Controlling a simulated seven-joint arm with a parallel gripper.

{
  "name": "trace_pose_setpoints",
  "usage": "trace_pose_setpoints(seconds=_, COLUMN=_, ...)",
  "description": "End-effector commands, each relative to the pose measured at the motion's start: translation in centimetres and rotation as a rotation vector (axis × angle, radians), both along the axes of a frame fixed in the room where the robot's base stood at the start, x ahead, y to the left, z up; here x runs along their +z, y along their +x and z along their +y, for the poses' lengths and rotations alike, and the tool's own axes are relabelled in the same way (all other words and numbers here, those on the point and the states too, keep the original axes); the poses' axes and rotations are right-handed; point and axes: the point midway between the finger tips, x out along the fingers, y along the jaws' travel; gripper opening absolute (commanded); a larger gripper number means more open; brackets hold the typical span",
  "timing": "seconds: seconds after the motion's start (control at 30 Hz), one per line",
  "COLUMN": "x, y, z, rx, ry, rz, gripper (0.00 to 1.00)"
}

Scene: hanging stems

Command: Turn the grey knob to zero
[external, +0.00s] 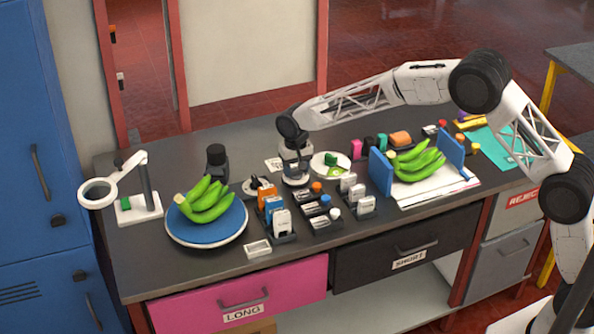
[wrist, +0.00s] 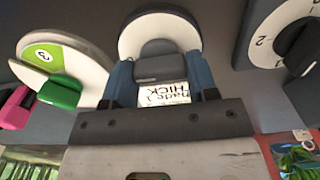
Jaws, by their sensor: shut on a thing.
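The grey knob (wrist: 158,66) stands on a round white dial (wrist: 150,22) in the wrist view. My gripper (wrist: 160,78) has its two blue-grey fingers shut on the knob, one on each side. In the external view my gripper (external: 296,172) points down at the middle of the bench, over this dial, and hides most of it. The dial's numbers and zero mark cannot be read here, so I cannot tell the knob's setting. A small white label with black lettering (wrist: 165,92) shows between the fingers.
A dial with a green knob (wrist: 60,92) is close on one side, and a dial with a black knob (wrist: 300,50) on the other. Green bananas lie on a blue plate (external: 206,242) and between blue boards (external: 380,172). Small coloured holders (external: 273,215) stand in front.

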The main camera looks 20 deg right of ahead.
Motion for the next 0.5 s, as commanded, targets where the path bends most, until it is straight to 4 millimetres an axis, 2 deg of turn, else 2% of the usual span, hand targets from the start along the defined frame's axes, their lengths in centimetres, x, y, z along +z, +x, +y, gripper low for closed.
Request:
trace_pose_setpoints(seconds=0.37, x=-0.1, y=-0.08, z=-0.04, rx=-0.006, ry=-0.001, rz=0.002, gripper=0.3)
trace_pose_setpoints(seconds=0.4, x=-0.1, y=-0.08, z=-0.04, rx=-0.006, ry=-0.001, rz=0.002, gripper=0.55)
trace_pose_setpoints(seconds=0.5, x=-0.09, y=-0.07, z=-0.03, rx=-0.006, ry=-0.001, rz=0.002, gripper=0.7)
